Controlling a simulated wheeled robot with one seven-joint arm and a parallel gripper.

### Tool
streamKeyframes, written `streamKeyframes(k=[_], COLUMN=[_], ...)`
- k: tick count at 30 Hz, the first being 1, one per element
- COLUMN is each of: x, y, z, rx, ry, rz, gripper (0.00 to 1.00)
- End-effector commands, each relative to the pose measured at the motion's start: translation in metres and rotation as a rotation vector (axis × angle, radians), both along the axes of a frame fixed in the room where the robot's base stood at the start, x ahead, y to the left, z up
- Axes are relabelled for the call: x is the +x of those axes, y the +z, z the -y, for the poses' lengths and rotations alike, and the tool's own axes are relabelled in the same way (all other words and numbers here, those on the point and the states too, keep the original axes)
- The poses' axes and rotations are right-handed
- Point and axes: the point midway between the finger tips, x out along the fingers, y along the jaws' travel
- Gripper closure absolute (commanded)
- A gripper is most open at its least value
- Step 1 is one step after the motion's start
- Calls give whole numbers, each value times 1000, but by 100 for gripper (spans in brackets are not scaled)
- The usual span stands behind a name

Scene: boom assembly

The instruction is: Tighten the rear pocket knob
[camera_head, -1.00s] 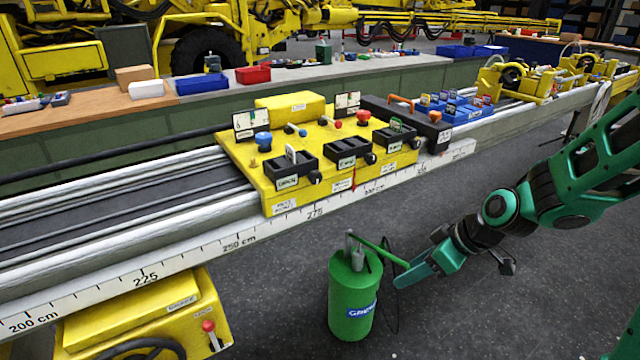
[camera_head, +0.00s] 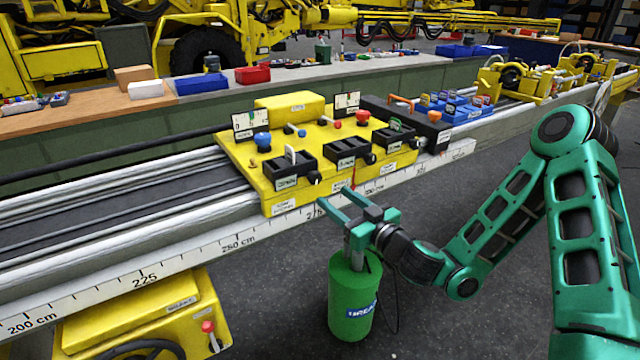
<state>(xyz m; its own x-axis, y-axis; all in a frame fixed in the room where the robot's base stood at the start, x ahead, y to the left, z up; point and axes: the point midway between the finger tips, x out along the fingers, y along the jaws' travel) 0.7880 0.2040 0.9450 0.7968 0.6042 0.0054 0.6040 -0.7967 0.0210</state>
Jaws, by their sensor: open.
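The yellow carriage (camera_head: 262,178) sits on the rail and carries three black pockets in a row. Each pocket has a small black knob at its right end: the left knob (camera_head: 315,178), the middle knob (camera_head: 370,158) and the right knob (camera_head: 414,143). The pocket labels are too small to read, so I cannot tell which knob is the rear one. My gripper (camera_head: 328,197) is open and appears empty. Its green fingers point up and left at the carriage's front side, just below and right of the left knob in the picture. I see no clear contact.
A green grease can (camera_head: 352,300) stands on the floor below my gripper. The rail's white scale (camera_head: 190,262) runs along the front. Blue trays (camera_head: 468,108) and a dark box with an orange handle (camera_head: 425,118) stand right of the carriage. Open floor lies at the lower centre.

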Motion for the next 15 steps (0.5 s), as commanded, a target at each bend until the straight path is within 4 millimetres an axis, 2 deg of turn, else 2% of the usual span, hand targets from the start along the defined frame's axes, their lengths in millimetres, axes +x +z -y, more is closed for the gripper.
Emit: streamKeyframes(k=[5,15], x=[9,21], y=[-5,-8], z=[8,-3], rx=[14,6], ry=[-52,-51], rz=[-20,-19], gripper=[49,49])
